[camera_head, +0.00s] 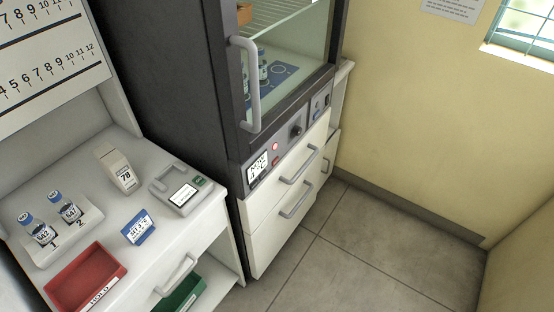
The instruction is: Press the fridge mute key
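The fridge (170,70) is a tall dark cabinet with a glass door (300,62) that looks shut and a light vertical handle (252,85). Below the door is a grey control panel (285,150). It carries a small white display (258,167), a round pinkish-red button or lamp (275,147), a small red part (276,160) and a dark knob (296,130). A further section at the right has a small blue part (327,99). No mute label is readable, so I cannot tell which is the mute key. Neither gripper is in view.
White drawers (290,190) with handles sit under the panel. A white bench (130,190) at the left holds labelled vials (66,207), a red tray (85,278), a small blue sign (138,227) and a grey device (180,188). The floor (370,255) at the right is clear.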

